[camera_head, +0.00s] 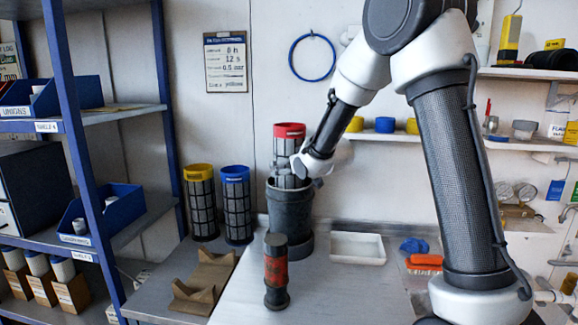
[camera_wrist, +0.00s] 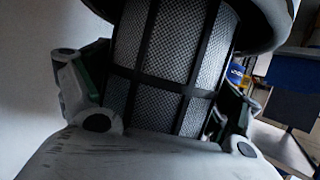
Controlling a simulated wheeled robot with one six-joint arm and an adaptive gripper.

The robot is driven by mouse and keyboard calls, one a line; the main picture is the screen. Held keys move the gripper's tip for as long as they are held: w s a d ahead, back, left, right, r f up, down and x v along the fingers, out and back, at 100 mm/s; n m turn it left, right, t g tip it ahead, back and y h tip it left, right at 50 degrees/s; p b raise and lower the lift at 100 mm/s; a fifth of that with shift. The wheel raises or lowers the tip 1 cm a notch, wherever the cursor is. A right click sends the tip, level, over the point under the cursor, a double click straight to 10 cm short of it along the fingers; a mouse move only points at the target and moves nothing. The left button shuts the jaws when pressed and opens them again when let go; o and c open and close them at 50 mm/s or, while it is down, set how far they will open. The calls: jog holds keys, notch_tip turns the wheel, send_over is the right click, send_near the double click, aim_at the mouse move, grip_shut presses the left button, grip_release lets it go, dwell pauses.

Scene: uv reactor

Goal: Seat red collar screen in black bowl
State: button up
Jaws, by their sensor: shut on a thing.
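The red collar screen (camera_head: 290,131) stands roughly upright at the black bowl (camera_head: 291,215). Its red collar is on top and its lower end is hidden inside the bowl's mouth. I cannot tell how deep it sits. My gripper (camera_head: 298,168) is shut on the screen's side just above the bowl's rim. In the wrist view, the screen's mesh and black ribs (camera_wrist: 175,60) fill the space between my two fingers. A dark rounded edge (camera_wrist: 266,15) at the top there looks like the bowl's rim.
A yellow collar screen (camera_head: 200,205) and a blue collar screen (camera_head: 236,205) stand left of the bowl. A dark cylinder with a red band (camera_head: 276,270) stands in front, beside a brown cradle (camera_head: 203,280). A white tray (camera_head: 357,248) lies to the right. Blue shelving (camera_head: 85,160) borders the left.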

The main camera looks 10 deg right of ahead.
jog(key=shift+f, duration=1.25)
jog(key=o, duration=1)
jog(key=shift+o, duration=0.2)
jog(key=v, duration=1.2)
jog(key=shift+a, duration=0.1)
